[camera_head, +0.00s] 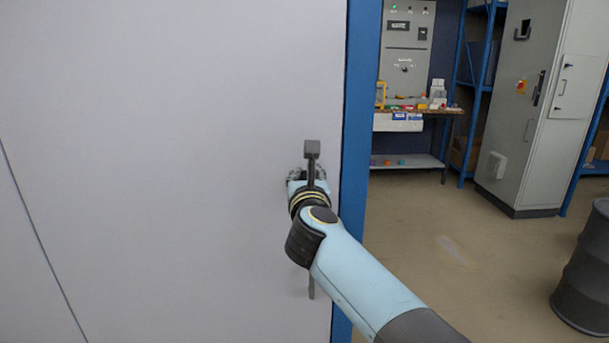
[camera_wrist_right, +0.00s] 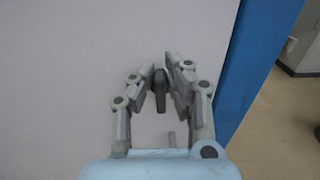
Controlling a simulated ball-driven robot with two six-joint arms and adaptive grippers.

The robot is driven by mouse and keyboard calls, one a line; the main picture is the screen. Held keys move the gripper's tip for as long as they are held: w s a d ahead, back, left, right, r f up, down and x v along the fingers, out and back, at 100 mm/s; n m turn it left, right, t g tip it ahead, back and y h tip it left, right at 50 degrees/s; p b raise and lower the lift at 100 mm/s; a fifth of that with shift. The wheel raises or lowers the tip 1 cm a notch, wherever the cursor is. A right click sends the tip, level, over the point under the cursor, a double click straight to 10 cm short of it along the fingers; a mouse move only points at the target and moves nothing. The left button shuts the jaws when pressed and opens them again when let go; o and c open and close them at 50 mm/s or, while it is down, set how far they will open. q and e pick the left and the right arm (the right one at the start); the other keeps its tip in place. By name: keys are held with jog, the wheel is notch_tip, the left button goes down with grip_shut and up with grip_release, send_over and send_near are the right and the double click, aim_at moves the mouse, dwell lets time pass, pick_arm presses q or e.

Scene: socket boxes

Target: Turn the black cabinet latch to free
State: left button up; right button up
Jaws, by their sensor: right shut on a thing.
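The black cabinet latch (camera_head: 312,149) is on a pale grey cabinet door, close to the blue frame at its right edge. Its dark upper end shows above my gripper, and a thin grey bar (camera_head: 311,285) shows below it; the middle is hidden by my wrist. My right gripper (camera_head: 308,175) is at the latch, mostly hidden by its own wrist in the head view. In the right wrist view, its two fingers (camera_wrist_right: 162,85) are closed in on both sides of the dark latch (camera_wrist_right: 160,95). My left gripper is not in view.
The blue frame post (camera_head: 359,150) stands just right of the latch. Beyond it are open floor, a workbench (camera_head: 430,111) with small items, a grey cabinet (camera_head: 525,100) and a dark drum (camera_head: 588,270). The door face left of the latch is clear.

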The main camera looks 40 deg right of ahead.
grip_shut()
pick_arm(q)
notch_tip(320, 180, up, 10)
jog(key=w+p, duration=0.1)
jog(key=p, duration=0.9)
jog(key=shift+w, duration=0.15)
pick_arm(e)
jog(key=n, duration=0.6)
jog(key=w+a+f+n, duration=0.1)
jog(key=n, duration=0.4)
jog(key=a+f+n, duration=0.1)
jog(key=n, duration=0.5)
jog(key=shift+w+f+n, duration=0.15)
jog(key=shift+n, duration=0.15)
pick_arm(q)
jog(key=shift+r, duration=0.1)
pick_arm(e)
jog(key=shift+f, duration=0.1)
jog(key=o, duration=0.6)
grip_release()
jog(key=shift+a, duration=0.1)
